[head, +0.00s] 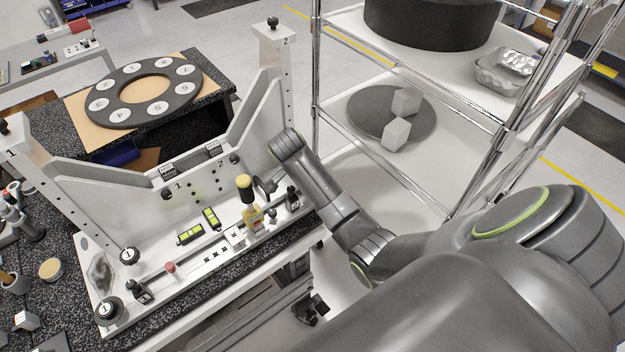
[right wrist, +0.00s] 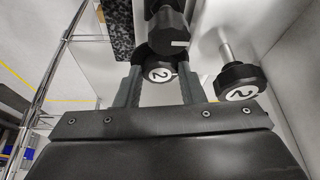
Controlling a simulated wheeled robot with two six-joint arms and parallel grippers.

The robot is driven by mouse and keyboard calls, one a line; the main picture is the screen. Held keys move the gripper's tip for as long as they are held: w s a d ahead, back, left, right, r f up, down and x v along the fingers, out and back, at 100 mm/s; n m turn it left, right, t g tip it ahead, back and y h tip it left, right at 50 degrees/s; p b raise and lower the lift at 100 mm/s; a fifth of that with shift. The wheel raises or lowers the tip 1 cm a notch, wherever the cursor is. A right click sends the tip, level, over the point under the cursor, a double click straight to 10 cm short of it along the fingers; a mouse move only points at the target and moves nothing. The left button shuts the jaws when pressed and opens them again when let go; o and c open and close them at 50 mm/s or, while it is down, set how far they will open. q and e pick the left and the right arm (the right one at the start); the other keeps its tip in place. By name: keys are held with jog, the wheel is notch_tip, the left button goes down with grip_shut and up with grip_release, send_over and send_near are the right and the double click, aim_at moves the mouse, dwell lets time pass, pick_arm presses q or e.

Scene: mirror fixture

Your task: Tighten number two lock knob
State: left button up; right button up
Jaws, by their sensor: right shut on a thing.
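In the right wrist view, a black knob with a white face marked 2 (right wrist: 159,72) sits between the two fingers of my right gripper (right wrist: 160,90), which is shut on it. A second black knob marked 2 (right wrist: 240,82), on a metal shaft, stands to the right, outside the fingers. In the head view my right arm reaches to the right end of the white fixture (head: 150,225), beside the post marked 2. The held knob cannot be made out there. Two knobs marked 1 (head: 129,256) (head: 110,310) sit at the fixture's left end. My left gripper is not in view.
A yellow-topped tool (head: 245,188) stands on the fixture close to my right arm. A numbered black ring (head: 145,92) lies on a board behind. A wire-frame shelf rack (head: 400,60) with grey blocks (head: 396,133) stands to the right.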

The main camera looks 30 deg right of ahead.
jog(key=shift+w+m, duration=0.1)
jog(key=shift+m, duration=0.5)
jog(key=shift+g, duration=0.3)
jog(key=o, duration=1)
